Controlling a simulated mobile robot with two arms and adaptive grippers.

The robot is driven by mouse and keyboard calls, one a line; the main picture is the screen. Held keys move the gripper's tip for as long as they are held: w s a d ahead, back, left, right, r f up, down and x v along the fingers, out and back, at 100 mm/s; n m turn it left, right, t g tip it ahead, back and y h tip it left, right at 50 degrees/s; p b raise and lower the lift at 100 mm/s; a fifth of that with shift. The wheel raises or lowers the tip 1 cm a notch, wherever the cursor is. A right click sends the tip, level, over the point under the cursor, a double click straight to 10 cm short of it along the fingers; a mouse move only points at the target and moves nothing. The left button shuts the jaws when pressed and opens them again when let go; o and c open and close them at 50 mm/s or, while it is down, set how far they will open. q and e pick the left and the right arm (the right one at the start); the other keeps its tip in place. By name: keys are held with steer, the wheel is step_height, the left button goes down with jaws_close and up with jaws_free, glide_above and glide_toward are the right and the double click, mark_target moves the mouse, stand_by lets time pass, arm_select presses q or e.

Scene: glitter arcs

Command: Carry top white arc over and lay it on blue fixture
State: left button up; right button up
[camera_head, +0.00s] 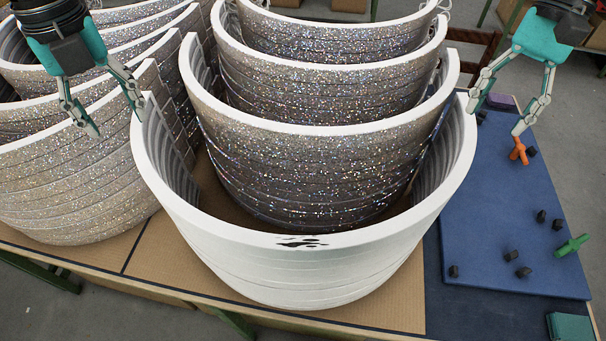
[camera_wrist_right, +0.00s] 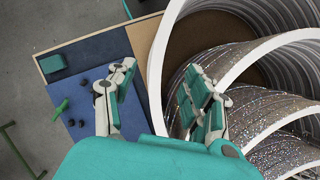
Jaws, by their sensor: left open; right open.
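The top white arc (camera_head: 225,228) lies on a stack of plain white arcs at the front, with dark smudges on its front rim. Its two ends point away from me. My left gripper (camera_head: 117,122) is open and empty by the arc's left end. My right gripper (camera_head: 495,118) is open and empty by its right end, one finger close to the rim; I cannot tell if they touch. In the right wrist view, the white rim (camera_wrist_right: 156,75) shows between the open fingers (camera_wrist_right: 158,90). The blue fixture (camera_head: 490,240) is a flat board to the right, also in the wrist view (camera_wrist_right: 85,90).
Glittery arc stacks (camera_head: 300,165) nest behind the white one, and another glittery stack (camera_head: 75,190) stands left. The fixture carries several black pegs (camera_head: 523,272), an orange clamp (camera_head: 518,151) and a green clamp (camera_head: 572,245). Bare cardboard (camera_head: 400,300) shows in front.

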mark_target(145, 165)
arm_select(q)
step_height(145, 165, down, 13)
steer(key=shift+f, duration=0.1)
arm_select(e)
steer(key=x, duration=1.3)
arm_select(q)
steer(key=shift+c, duration=0.3)
arm_select(e)
steer(key=shift+c, duration=0.4)
arm_select(q)
jaws_close()
arm_select(e)
jaws_close()
